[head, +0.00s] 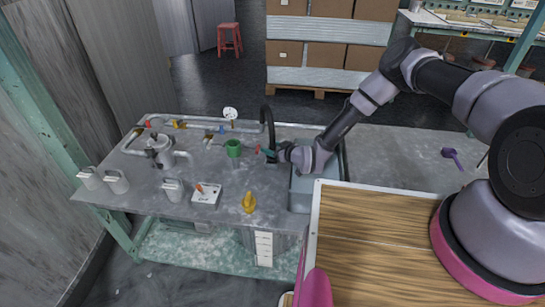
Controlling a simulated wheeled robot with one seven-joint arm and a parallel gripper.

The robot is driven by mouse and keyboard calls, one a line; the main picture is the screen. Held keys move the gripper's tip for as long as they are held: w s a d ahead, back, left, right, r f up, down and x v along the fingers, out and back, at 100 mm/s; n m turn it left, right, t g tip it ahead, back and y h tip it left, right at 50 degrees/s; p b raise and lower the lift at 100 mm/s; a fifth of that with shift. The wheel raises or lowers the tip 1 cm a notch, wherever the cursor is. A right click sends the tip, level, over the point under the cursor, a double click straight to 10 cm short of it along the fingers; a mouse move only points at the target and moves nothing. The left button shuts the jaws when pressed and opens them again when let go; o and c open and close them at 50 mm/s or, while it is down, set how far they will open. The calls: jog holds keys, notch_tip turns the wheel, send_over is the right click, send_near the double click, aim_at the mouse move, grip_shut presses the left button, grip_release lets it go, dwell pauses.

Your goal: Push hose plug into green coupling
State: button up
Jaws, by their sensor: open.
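My gripper (273,153) is over the back part of the grey worktop, close to the black tap, with its fingers toward the left. It is small in this view. A small red piece (257,149) shows just left of the fingertips; I cannot tell whether it is the hose plug or whether it touches them. A green cup-shaped object (233,148) stands upright on the worktop, left of my gripper and apart from it. I cannot tell whether it is the green coupling. No hose can be made out clearly.
The worktop (225,185) holds pipework with a white gauge (230,113), a grey jug-like vessel (160,151), white mugs (116,182), a white tray (206,200) and a yellow object (249,203). A black tap (267,125) and sink (300,190) are beside my gripper.

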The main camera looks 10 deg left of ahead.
grip_shut()
jog(key=shift+r, duration=0.15)
